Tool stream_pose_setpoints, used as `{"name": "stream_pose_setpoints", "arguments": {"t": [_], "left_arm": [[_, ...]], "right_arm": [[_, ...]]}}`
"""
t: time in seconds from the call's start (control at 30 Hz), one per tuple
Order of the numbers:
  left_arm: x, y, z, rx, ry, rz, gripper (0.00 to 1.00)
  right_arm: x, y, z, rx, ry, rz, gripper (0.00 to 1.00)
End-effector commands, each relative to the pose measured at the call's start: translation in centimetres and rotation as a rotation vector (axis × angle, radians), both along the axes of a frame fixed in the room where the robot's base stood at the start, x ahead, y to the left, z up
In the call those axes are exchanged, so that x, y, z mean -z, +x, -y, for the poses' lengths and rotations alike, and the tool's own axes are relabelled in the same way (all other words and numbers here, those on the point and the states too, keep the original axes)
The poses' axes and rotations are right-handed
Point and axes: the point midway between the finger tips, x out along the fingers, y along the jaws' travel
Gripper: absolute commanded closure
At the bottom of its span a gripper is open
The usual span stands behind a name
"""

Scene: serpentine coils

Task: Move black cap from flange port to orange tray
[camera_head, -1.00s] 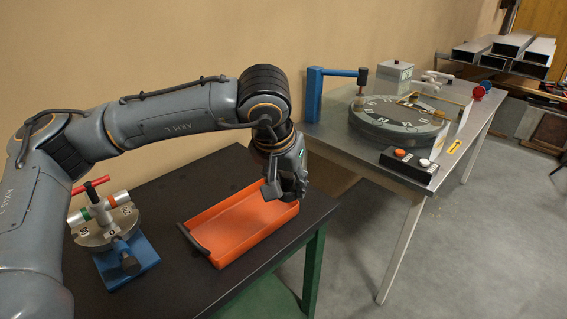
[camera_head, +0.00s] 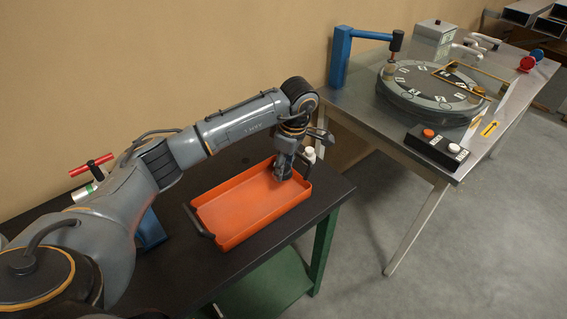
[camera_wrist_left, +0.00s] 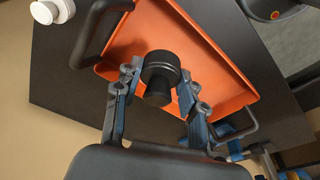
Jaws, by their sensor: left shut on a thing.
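The orange tray (camera_head: 232,236) lies on the black table, with a dark handle at each end. My left gripper (camera_head: 283,170) points down over the tray's far right end. In the left wrist view its fingers (camera_wrist_left: 160,88) are shut on the black cap (camera_wrist_left: 161,72), with the orange tray floor (camera_wrist_left: 215,72) behind it. I cannot tell whether the cap touches the floor. The flange fixture, with a red handle (camera_head: 92,166) and a blue base (camera_head: 150,232), stands at the left. My left arm hides most of it, including its ports. My right gripper is out of view.
A small white-topped item (camera_head: 310,153) stands just behind the tray's far right corner, close to my gripper. A steel table (camera_head: 352,105) with a round dial plate (camera_head: 432,92) and a button box (camera_head: 437,148) is at the right, across a gap.

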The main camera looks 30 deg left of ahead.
Motion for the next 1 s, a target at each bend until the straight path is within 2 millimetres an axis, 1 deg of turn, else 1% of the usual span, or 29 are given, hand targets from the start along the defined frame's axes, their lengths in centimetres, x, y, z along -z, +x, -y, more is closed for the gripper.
{"name": "stream_pose_setpoints", "arguments": {"t": [0.03, 0.1, 0.17, 0.27, 0.5, 0.63, 0.9, 0.93, 0.97, 1.0], "left_arm": [[0.6, 0.0, 0.0, 0.001, 0.0, -0.001, 0.91], [1.2, 0.0, 0.0, 0.001, -0.001, -0.001, 0.91], [1.8, 0.0, 0.0, 0.002, -0.001, -0.001, 0.91], [3.0, 0.0, 0.0, 0.001, -0.001, -0.001, 0.91], [5.4, 0.0, 0.0, 0.003, -0.001, 0.0, 0.91], [5.9, 0.0, 0.0, 0.004, -0.001, 0.0, 0.91], [5.8, 0.0, 0.0, 0.004, -0.001, 0.0, 0.91], [5.8, 0.0, 0.0, 0.004, -0.001, 0.0, 0.53], [5.8, 0.0, 0.0, 0.004, -0.001, 0.0, 0.47], [5.8, 0.0, 0.0, 0.004, -0.001, 0.0, 0.39]], "right_arm": [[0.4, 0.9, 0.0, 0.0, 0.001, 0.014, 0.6], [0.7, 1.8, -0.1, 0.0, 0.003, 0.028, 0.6], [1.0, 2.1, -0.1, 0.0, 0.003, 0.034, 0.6], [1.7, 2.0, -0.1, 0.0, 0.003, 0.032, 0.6], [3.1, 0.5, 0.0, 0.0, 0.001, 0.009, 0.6], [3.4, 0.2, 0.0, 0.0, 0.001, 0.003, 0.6], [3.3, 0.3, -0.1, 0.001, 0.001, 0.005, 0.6], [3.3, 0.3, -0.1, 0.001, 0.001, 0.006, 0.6], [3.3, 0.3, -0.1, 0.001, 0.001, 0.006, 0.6], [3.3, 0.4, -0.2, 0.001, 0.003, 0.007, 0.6]]}}
